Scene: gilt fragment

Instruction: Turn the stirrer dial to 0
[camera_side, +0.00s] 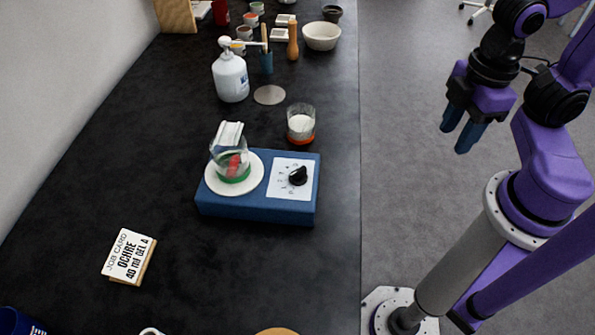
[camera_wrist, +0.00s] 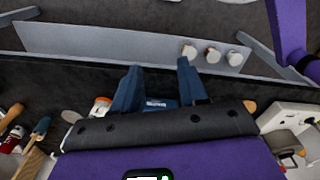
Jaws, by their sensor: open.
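The stirrer (camera_side: 257,209) is a blue box on the dark bench. Its black dial (camera_side: 298,176) sits on a white scale plate (camera_side: 281,190) on the right of its top; the marks are too small to read. A glass beaker (camera_side: 231,160) with red and green in it stands on the stirrer's round white plate (camera_side: 254,184). My gripper (camera_side: 462,139) is open and empty, in the air to the right of the bench, well away from the dial. In the wrist view its two blue fingers (camera_wrist: 156,88) are spread apart, and a small blue patch shows between them.
A glass with white and orange (camera_side: 301,125) stands just behind the stirrer. A white pump bottle (camera_side: 230,78), a brush pot (camera_side: 266,63) and a bowl (camera_side: 321,36) are farther back. A job card (camera_side: 129,256) stands front left. The bench right of the stirrer is clear.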

